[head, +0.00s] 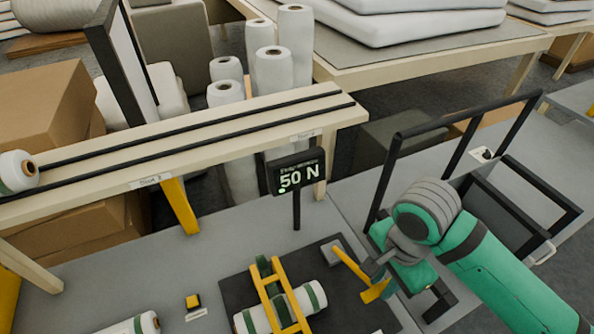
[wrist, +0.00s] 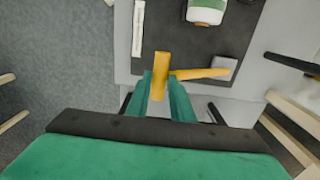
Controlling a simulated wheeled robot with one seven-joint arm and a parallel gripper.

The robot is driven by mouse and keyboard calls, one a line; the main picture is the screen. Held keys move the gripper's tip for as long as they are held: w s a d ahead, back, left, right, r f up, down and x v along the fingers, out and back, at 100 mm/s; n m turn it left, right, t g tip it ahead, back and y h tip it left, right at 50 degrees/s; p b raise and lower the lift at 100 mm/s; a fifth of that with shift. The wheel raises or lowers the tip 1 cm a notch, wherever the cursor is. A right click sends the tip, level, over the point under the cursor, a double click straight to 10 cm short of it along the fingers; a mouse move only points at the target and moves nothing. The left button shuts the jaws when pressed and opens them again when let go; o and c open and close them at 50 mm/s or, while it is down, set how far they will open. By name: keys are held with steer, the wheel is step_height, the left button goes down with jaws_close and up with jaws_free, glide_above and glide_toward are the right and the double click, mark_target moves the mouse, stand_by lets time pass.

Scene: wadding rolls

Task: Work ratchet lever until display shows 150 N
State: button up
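The display (head: 298,177) stands on a black post and reads 50 N, with a small green dot at its lower left. The ratchet lever (head: 350,262) is a yellow bar running from a grey block (head: 332,250) on the dark mat to a yellow handle. In the wrist view the lever's bar (wrist: 200,73) runs from the grey block to the handle (wrist: 160,75). My gripper (wrist: 160,80) has its green fingers on both sides of that handle, apparently touching it. In the head view my wrist partly hides the fingers.
A white roll with green bands (head: 311,297) lies on the dark mat (head: 240,292) under a yellow frame (head: 266,283). A yellow button block (head: 192,301) sits left of the mat. A black rail frame (head: 452,127) rises behind my arm. A wooden bench (head: 345,110) stands behind the display.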

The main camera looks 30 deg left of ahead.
steer(key=shift+s+d+f, duration=0.2)
steer(key=shift+s+f, duration=0.05)
steer(key=shift+f, duration=0.45)
steer(key=shift+s+d+f, duration=0.15)
steer(key=shift+s+f, duration=0.05)
steer(key=shift+f, duration=0.5)
steer(key=f, duration=0.1)
steer(key=d+f, duration=0.1)
steer(key=f, duration=0.1)
steer(key=shift+s+d+f, duration=0.25)
steer(key=shift+s, duration=0.1)
steer(key=shift+w+a+r, duration=0.25)
steer(key=shift+a+r, duration=0.2)
steer(key=shift+r, duration=1.2)
steer(key=shift+w+a+r, duration=0.3)
steer(key=shift+a+r, duration=0.2)
steer(key=shift+r, duration=1.1)
steer(key=shift+w+a+r, duration=0.25)
steer(key=shift+a+r, duration=0.2)
steer(key=shift+r, duration=1.2)
steer(key=shift+f, duration=0.1)
